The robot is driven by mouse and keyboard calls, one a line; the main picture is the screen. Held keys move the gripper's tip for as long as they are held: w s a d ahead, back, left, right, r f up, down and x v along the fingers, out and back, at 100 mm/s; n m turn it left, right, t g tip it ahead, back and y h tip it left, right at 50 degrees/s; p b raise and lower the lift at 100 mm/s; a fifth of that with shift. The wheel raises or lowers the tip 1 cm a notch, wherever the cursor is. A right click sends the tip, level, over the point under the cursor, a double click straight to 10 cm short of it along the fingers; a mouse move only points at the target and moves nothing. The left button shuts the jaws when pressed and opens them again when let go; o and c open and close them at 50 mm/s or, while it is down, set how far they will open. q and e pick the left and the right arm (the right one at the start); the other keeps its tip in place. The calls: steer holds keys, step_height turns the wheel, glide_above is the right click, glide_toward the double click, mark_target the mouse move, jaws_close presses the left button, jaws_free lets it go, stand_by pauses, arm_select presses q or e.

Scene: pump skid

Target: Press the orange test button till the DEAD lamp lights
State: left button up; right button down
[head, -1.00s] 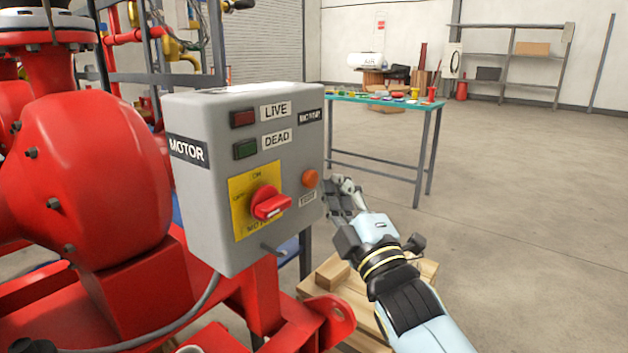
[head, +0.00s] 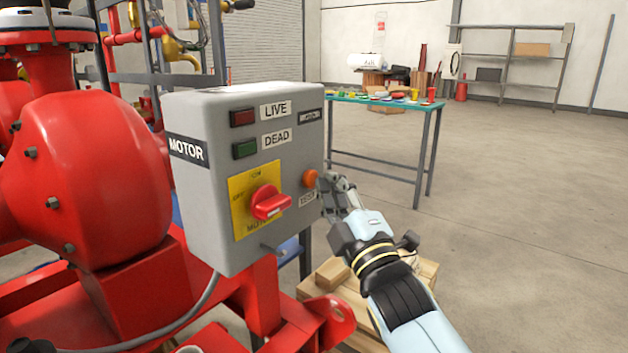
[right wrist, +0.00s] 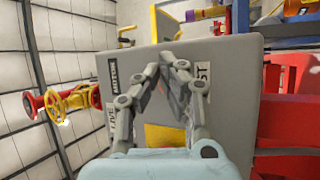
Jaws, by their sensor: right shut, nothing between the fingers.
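The orange test button (head: 310,179) is on the right side of the grey motor box's front face (head: 208,215). The green DEAD lamp (head: 245,149) looks dark, as does the red LIVE lamp (head: 243,118). A red rotary switch (head: 270,203) sits on a yellow plate below them. My right gripper (head: 322,180) is shut and empty, its fingertips at the button's right edge; I cannot tell whether they touch it. My left gripper is not in view.
A red pump (head: 90,180) fills the left side, next to the box. A wooden pallet with blocks (head: 335,272) lies below my right arm. A teal-topped table (head: 385,101) with small items stands behind. The floor to the right is clear.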

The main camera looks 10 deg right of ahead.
steer(key=shift+w+a, duration=0.25)
steer(key=shift+w, duration=0.05)
stand_by(0.4)
steer(key=shift+s+d, duration=0.1)
steer(key=shift+s, duration=0.05)
steer(key=shift+s+d, duration=0.45)
steer(key=shift+s, duration=0.1)
steer(key=s+d, duration=0.1)
steer(key=s, duration=0.1)
steer(key=s+d+p, duration=0.1)
steer(key=s+d, duration=0.1)
stand_by(0.6)
stand_by(0.4)
